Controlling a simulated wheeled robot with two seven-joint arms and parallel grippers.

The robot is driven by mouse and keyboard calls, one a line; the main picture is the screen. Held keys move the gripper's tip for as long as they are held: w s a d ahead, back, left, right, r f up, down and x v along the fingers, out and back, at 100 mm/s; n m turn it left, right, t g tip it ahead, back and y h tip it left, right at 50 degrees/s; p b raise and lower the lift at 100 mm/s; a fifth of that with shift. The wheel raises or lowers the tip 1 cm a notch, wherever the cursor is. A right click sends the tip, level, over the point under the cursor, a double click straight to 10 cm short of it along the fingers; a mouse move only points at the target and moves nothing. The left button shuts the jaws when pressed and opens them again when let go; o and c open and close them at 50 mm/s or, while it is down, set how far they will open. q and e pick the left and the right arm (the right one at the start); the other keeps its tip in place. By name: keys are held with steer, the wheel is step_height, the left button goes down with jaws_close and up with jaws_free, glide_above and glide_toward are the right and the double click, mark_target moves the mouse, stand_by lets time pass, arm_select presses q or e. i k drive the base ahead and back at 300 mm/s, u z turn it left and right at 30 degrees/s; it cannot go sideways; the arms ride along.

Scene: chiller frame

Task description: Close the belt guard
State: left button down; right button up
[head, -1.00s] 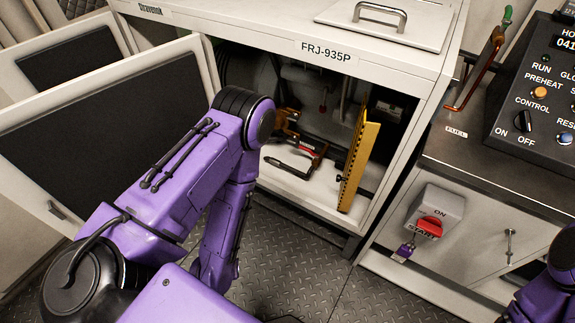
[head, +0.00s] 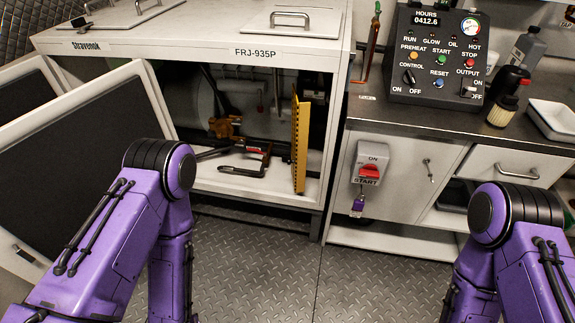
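The yellow belt guard (head: 300,142) is a narrow perforated panel inside the open cabinet (head: 262,186) marked FRJ-935P. It stands upright near the right side of the opening and is seen nearly edge-on, swung open. Behind and left of it are dark machine parts, with what look like tools on the cabinet floor. My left arm shows from the lower left and my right arm at the lower right. Both forearms point down out of the picture, so neither gripper is visible. No part of my arms visibly touches the guard.
An open cabinet door (head: 80,150) with a dark inner panel stands at left, beside my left arm. A bench at right carries a control panel (head: 438,60), bottles and a white tray (head: 553,118). The plate floor between is clear.

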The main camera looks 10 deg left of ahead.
mark_target(301, 111)
steer(key=z, duration=0.05)
steer(key=k, duration=0.5)
steer(key=u, duration=0.7)
steer(key=i, duration=1.4)
steer(key=z, duration=0.7)
steer(key=k, duration=0.5)
steer(key=u, duration=0.45)
steer(key=i, duration=0.6)
steer(key=z, duration=0.45)
